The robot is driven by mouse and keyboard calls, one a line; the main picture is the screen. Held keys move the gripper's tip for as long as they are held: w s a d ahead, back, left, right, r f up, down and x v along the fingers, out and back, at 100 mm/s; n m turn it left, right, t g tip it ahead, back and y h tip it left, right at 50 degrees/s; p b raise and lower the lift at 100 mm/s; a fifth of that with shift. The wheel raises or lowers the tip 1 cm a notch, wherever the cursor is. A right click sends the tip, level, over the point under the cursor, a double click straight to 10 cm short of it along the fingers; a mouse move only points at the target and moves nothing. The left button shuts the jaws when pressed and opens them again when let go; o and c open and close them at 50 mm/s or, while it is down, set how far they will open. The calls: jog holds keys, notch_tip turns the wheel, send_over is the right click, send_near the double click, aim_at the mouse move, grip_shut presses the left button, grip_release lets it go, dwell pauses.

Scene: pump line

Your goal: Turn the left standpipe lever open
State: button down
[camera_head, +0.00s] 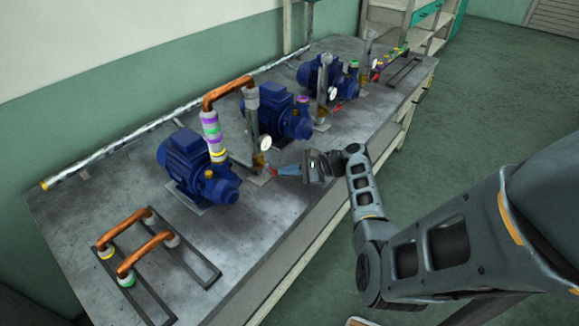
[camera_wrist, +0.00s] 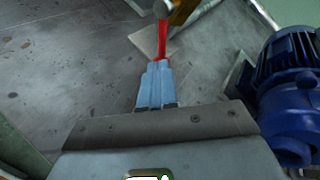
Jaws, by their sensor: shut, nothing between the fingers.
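The left standpipe (camera_head: 252,120) rises grey and upright beside the nearest blue pump, with a round gauge and a brass valve (camera_head: 259,160) low on it. Its red lever (camera_wrist: 163,40) shows in the wrist view, running from the brass valve body (camera_wrist: 184,8) down to my fingertips. In the head view only a small red bit (camera_head: 272,170) of it shows. My gripper (camera_wrist: 157,68) has its two blue fingers closed together, tips at the lever's end; I cannot tell whether they touch it. In the head view my gripper (camera_head: 278,170) is just right of the valve.
The nearest blue pump (camera_head: 198,168) stands left of the standpipe, joined by a copper elbow (camera_head: 226,91). Further pumps and standpipes stand behind along the bench (camera_head: 240,235). Two spare copper pipes (camera_head: 140,258) lie on a rack at the front left. Bare bench lies in front.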

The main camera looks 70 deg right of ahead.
jog(key=shift+a+f+m+y, duration=0.2)
jog(key=shift+f+m+y, duration=0.1)
jog(key=shift+m, duration=0.1)
jog(key=shift+r, duration=0.15)
dwell(0.4)
jog(key=shift+r+p, duration=0.7)
jog(key=shift+p, duration=0.25)
